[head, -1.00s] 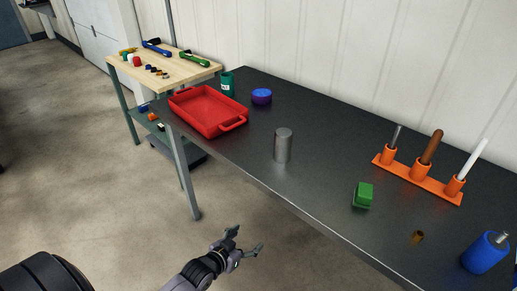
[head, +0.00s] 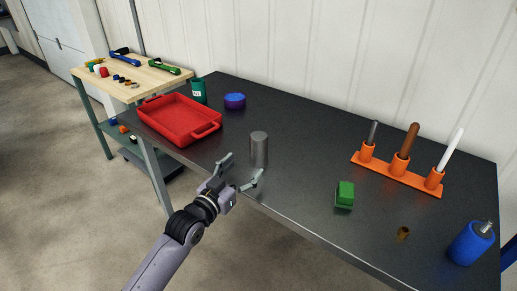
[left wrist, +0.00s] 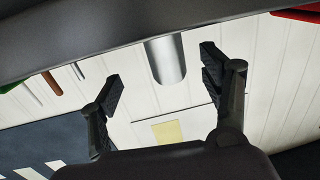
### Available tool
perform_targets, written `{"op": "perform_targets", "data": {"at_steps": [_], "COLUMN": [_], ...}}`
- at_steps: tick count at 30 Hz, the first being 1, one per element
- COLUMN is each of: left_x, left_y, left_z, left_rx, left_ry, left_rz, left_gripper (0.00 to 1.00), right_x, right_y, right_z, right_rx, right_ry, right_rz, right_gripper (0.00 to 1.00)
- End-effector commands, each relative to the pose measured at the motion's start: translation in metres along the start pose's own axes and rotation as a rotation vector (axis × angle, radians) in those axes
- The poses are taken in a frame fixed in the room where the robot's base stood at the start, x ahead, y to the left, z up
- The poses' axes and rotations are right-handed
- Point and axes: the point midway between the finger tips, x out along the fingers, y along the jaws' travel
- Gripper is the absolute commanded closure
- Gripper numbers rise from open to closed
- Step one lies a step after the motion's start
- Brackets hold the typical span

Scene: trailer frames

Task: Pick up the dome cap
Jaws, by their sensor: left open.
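A grey metal cylinder with a rounded top, which looks like the dome cap (head: 259,150), stands upright on the dark table (head: 300,125) near its front edge. My left gripper (head: 243,168) is open and empty in front of and below it, by the table edge. In the left wrist view, which is upside down, the dome cap (left wrist: 166,62) shows between the two spread fingers of the left gripper (left wrist: 160,75), beyond them. The fingers do not appear to touch it. My right gripper is not in view.
A red tray (head: 208,130) is left of the cap, with a blue round piece (head: 235,101) and a green cup (head: 198,90) behind. A green block (head: 345,192), orange rack (head: 420,184), brown ring (head: 403,233) and blue bottle (head: 470,245) stand to the right.

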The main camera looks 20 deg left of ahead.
Motion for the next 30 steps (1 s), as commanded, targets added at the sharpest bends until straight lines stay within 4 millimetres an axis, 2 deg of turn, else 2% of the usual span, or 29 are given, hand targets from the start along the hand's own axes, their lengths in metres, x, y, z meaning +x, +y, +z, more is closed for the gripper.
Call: {"op": "perform_targets", "data": {"at_steps": [3, 8, 18, 26, 30], "left_x": [0.015, 0.025, 0.069, 0.072, 0.071], "left_y": [0.0, -0.001, -0.006, -0.006, -0.006], "left_z": [0.0, 0.0, 0.001, 0.001, 0.001], "left_rx": [-0.002, 0.0, 0.0, 0.0, 0.0], "left_ry": [0.0, 0.0, 0.0, 0.0, 0.0], "left_rz": [0.0, 0.0, -0.001, 0.0, 0.0], "left_gripper": [0.29, 0.29, 0.29, 0.29, 0.37], "right_x": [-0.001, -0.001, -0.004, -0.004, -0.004], "right_y": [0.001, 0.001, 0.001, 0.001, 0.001], "right_z": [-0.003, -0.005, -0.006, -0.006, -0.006], "right_rx": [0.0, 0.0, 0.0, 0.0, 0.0], "right_ry": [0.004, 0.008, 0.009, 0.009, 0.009], "right_rz": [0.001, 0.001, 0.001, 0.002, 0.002], "right_gripper": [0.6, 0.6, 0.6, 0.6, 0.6]}}
